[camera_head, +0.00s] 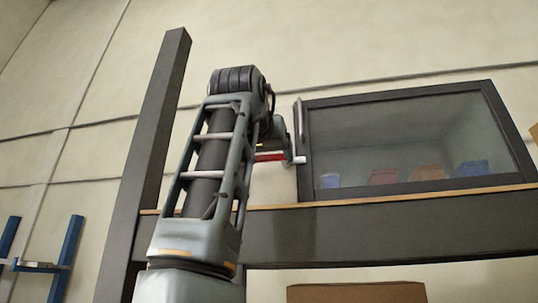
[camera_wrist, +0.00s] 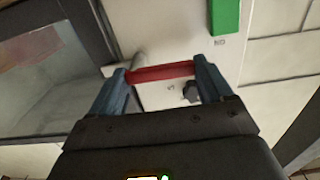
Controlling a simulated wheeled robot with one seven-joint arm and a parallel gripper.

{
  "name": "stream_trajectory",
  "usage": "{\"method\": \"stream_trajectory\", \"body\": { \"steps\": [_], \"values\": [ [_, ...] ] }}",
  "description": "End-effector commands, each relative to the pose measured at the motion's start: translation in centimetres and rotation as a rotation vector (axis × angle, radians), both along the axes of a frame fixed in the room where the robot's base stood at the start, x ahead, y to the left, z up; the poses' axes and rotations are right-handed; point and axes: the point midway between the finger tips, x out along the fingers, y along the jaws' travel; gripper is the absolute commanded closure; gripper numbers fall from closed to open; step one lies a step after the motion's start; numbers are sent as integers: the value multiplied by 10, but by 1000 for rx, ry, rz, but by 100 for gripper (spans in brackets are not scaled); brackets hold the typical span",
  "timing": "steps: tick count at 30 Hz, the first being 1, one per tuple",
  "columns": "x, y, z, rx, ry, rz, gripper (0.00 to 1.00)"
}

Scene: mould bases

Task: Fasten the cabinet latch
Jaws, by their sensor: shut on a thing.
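The cabinet (camera_head: 400,140) has a dark-framed glass front and stands on a shelf at the right of the head view. The latch's red handle (camera_head: 270,156) lies level at the cabinet's left edge, partly behind my arm. In the wrist view the red handle (camera_wrist: 165,71) spans between the two fingers of my gripper (camera_wrist: 163,74), which is shut on it. A pale metal end (camera_wrist: 138,62) shows by the handle's left end. A dark frame edge (camera_wrist: 95,30) and the glass (camera_wrist: 40,70) show at the left. My arm hides most of my gripper in the head view.
A dark post (camera_head: 155,130) stands left of my arm. The shelf beam (camera_head: 400,225) runs below the cabinet. Several coloured bins (camera_head: 383,176) sit behind the glass. A green block (camera_wrist: 225,16) and a dark knob (camera_wrist: 190,92) are on the pale surface near the handle.

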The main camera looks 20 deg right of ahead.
Motion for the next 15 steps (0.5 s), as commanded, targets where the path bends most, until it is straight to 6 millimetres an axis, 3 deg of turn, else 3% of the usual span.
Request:
{"method": "stream_trajectory", "body": {
  "steps": [3, 4, 9, 15],
  "values": [
    [0, 1, 1, 0, -3, 2, 51],
    [0, 1, 1, 0, -3, 2, 17],
    [0, 0, 1, 0, -2, 1, 1],
    [0, 0, 0, -1, -1, 1, 0]
  ]
}}
